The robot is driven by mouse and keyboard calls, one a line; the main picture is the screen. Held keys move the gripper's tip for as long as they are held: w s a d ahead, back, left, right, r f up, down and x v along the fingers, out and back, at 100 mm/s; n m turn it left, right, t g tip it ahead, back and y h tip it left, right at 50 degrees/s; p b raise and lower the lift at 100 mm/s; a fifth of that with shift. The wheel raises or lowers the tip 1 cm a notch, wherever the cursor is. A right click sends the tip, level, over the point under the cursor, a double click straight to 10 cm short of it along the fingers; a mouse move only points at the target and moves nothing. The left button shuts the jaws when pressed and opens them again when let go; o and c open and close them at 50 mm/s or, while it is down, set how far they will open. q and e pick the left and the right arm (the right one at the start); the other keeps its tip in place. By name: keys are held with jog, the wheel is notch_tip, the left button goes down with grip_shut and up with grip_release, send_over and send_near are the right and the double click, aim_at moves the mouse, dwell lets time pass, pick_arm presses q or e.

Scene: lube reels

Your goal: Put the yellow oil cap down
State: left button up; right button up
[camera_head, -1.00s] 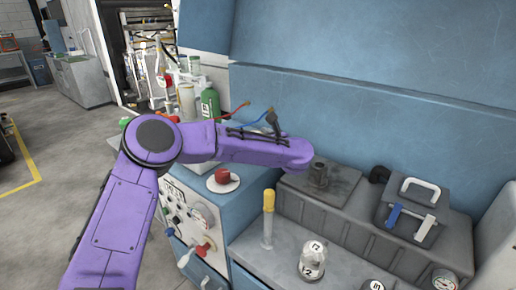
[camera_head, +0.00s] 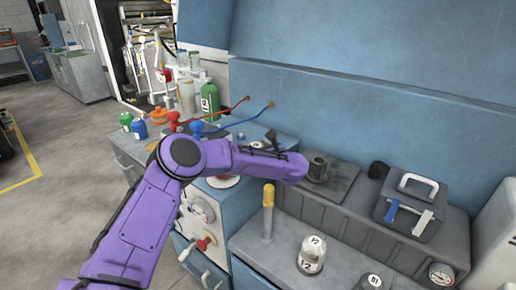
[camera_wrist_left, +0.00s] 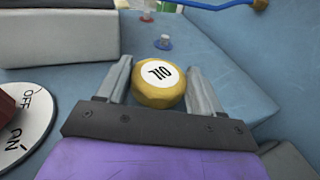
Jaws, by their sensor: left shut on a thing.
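The yellow oil cap (camera_wrist_left: 158,84), with a white top marked OIL, sits between the two fingers of my left gripper (camera_wrist_left: 160,82) in the left wrist view. The gripper is shut on it. A blue surface shows behind the cap; I cannot tell whether the cap touches it. My right gripper is not in view.
A red knob (camera_wrist_left: 8,112) on a white ON/OFF disc (camera_wrist_left: 35,120) is close to the gripper's left. Several bottles, one green (camera_head: 210,101), stand behind.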

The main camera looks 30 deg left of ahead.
pick_arm(q)
jog(key=shift+f+b, duration=0.3)
jog(key=shift+b, duration=0.1)
jog(key=o, duration=1)
jog(key=shift+o, duration=0.2)
jog(key=shift+r, duration=0.1)
jog(key=r+p, duration=0.1)
jog(key=p, duration=0.1)
jog(key=shift+r+p, duration=0.35)
jog(key=shift+r, duration=0.05)
jog(key=shift+s+d+f+b, duration=0.25)
jog(key=shift+d+b, duration=0.15)
jog(key=shift+d, duration=0.1)
jog(key=shift+s+d+f+b, duration=0.1)
jog(key=shift+s+d+b, duration=0.1)
jog(key=shift+d+b, duration=0.25)
jog(key=b+v, duration=0.1)
jog(key=v, duration=0.9)
jog(key=shift+r, duration=0.2)
